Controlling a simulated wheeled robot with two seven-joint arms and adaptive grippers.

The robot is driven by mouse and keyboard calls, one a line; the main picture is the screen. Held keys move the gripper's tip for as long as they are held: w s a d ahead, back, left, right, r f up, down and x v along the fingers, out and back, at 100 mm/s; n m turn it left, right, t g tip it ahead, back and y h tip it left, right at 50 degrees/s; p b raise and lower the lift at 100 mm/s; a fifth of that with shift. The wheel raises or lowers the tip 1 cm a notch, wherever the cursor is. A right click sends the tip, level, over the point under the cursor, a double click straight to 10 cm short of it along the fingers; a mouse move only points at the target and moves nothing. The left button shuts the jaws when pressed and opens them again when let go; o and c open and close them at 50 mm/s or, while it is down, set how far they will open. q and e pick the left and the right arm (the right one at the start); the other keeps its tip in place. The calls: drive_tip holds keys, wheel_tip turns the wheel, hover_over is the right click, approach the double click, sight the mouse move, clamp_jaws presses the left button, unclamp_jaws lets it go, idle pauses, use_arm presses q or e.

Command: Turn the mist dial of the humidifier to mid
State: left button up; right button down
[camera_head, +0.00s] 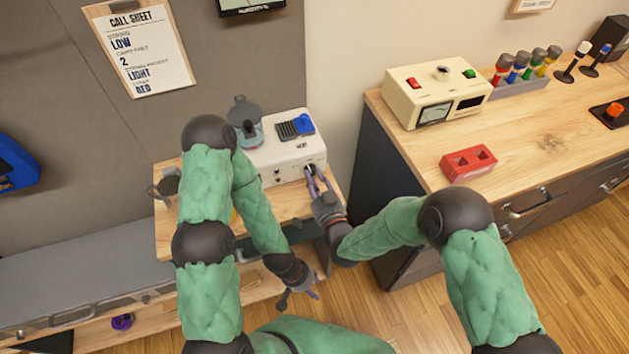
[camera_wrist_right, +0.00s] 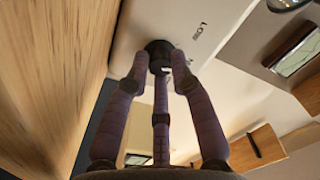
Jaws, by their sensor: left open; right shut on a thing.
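The humidifier is a white box (camera_head: 285,158) on a small wooden stand, with a grey-blue tank and a blue part on top. Its black mist dial (camera_wrist_right: 159,48) is on the front face; in the head view the fingers mostly cover it. The dial's pointer setting is unclear. My left gripper (camera_head: 302,294) is open and empty, low in front of the stand.
A call sheet (camera_head: 138,48) hangs on the wall. On the wooden counter (camera_head: 545,145) at right are a cream meter box (camera_head: 435,95), a red block (camera_head: 468,163) and a rack of coloured items (camera_head: 520,85). A mug-like object (camera_head: 165,186) is left on the stand, partly hidden.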

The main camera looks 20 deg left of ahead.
drive_tip(key=shift+s+f+m+b, duration=0.15)
drive_tip(key=shift+m+b, duration=0.5)
drive_tip(key=shift+m, duration=1.35)
drive_tip(key=c, duration=1.1)
unclamp_jaws()
drive_tip(key=shift+a, duration=0.1)
drive_tip(key=v, duration=1.2)
